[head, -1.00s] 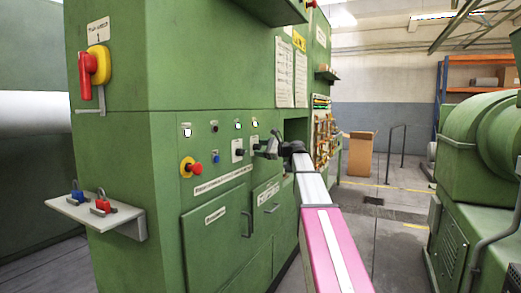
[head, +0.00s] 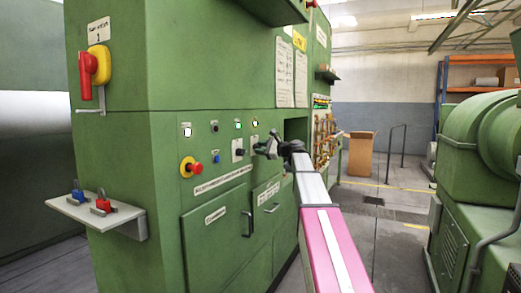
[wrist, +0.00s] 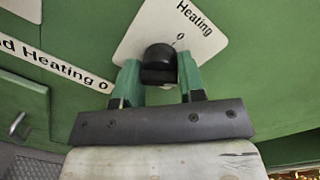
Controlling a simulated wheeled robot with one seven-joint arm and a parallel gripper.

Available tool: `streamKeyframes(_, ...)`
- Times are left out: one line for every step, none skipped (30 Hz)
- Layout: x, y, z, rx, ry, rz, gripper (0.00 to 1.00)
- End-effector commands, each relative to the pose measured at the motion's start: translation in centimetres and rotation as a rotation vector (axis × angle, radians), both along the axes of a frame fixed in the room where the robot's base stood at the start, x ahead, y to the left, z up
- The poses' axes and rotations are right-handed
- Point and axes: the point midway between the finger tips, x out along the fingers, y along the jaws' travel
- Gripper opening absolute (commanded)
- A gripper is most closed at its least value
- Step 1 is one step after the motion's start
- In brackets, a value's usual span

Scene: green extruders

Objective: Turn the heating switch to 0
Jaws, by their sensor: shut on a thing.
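The heating switch is a black knob (wrist: 160,58) on a white plate (wrist: 140,37) lettered "Heating", with a 0 mark at the upper right of the knob in the wrist view. My gripper (wrist: 158,82) has its two green fingers on either side of the knob and is shut on it. The knob's lower part is partly hidden, and I cannot tell exactly where it points. In the head view my gripper (head: 262,150) is against the green cabinet's front panel and hides the knob.
A red emergency button on yellow (head: 191,167), a blue button (head: 217,159) and another black switch (head: 239,150) sit left of my gripper. A shelf with padlocks (head: 90,214) juts out at the left. A green machine (head: 470,170) stands right, with open floor between.

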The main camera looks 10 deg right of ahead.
Motion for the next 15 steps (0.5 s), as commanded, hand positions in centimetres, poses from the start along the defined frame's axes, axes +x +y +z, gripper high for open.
streamKeyframes(0.08,-0.06,0.14,-0.015,-0.025,-0.001,0.13)
streamKeyframes(0.08,-0.06,0.16,-0.028,-0.042,-0.001,0.13)
streamKeyframes(0.09,-0.07,0.17,-0.045,-0.066,-0.001,0.13)
streamKeyframes(0.09,-0.06,0.19,-0.060,-0.087,-0.001,0.13)
streamKeyframes(0.09,-0.06,0.20,-0.075,-0.107,-0.001,0.13)
streamKeyframes(0.09,-0.06,0.22,-0.095,-0.135,0.000,0.13)
streamKeyframes(0.09,-0.08,0.22,-0.112,-0.158,-0.001,0.13)
streamKeyframes(0.09,-0.08,0.24,-0.129,-0.180,-0.002,0.13)
streamKeyframes(0.09,-0.08,0.24,-0.151,-0.211,-0.001,0.13)
streamKeyframes(0.10,-0.07,0.26,-0.167,-0.234,-0.001,0.13)
streamKeyframes(0.09,-0.08,0.27,-0.184,-0.258,-0.001,0.13)
streamKeyframes(0.09,-0.07,0.29,-0.206,-0.289,-0.002,0.13)
streamKeyframes(0.08,-0.07,0.31,-0.223,-0.312,-0.002,0.13)
streamKeyframes(0.08,-0.07,0.32,-0.239,-0.335,-0.002,0.13)
streamKeyframes(0.08,-0.07,0.34,-0.262,-0.366,-0.002,0.13)
